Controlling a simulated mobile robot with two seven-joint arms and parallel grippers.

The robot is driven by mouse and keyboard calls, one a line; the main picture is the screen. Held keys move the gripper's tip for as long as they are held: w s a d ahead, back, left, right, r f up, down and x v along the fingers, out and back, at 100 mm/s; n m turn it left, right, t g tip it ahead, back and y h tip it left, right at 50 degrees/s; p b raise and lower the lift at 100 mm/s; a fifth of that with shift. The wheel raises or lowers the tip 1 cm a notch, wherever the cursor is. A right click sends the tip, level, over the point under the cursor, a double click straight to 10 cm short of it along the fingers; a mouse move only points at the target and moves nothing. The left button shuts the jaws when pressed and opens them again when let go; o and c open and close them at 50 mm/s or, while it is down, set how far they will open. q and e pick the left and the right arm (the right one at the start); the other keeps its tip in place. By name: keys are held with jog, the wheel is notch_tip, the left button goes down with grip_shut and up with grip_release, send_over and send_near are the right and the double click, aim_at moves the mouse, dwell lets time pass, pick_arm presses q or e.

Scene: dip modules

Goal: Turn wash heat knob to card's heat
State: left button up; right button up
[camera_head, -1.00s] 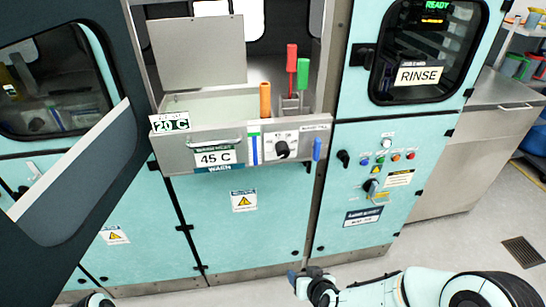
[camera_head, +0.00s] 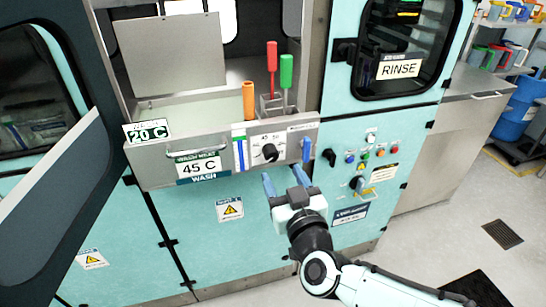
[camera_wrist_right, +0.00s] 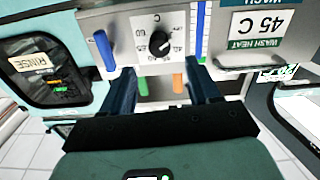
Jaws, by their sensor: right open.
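The black wash heat knob (camera_head: 270,152) sits on a white dial plate on the front of the wash tank, and it shows large in the right wrist view (camera_wrist_right: 159,43). I cannot read its exact setting. The wash heat card (camera_head: 198,168) reads 45 C and hangs left of the dial; the right wrist view shows it upside down (camera_wrist_right: 258,25). My right gripper (camera_head: 284,181) is open and empty, just below the knob and apart from it. Its two blue fingers frame the dial from below in the right wrist view (camera_wrist_right: 163,92). My left gripper is out of view.
A blue lever (camera_head: 306,149) sticks out right of the dial, close to my right gripper. A 20 C card (camera_head: 147,131) hangs at the tank's left corner. Orange (camera_head: 249,101), red (camera_head: 272,56) and green (camera_head: 286,72) handles rise behind the panel. The rinse cabinet stands right.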

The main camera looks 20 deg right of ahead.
aim_at(273, 157)
jog(key=w, duration=0.7)
jog(key=shift+w+a+p, duration=0.1)
jog(key=shift+w+p, duration=0.2)
jog(key=shift+p, duration=0.05)
jog(key=c, duration=1)
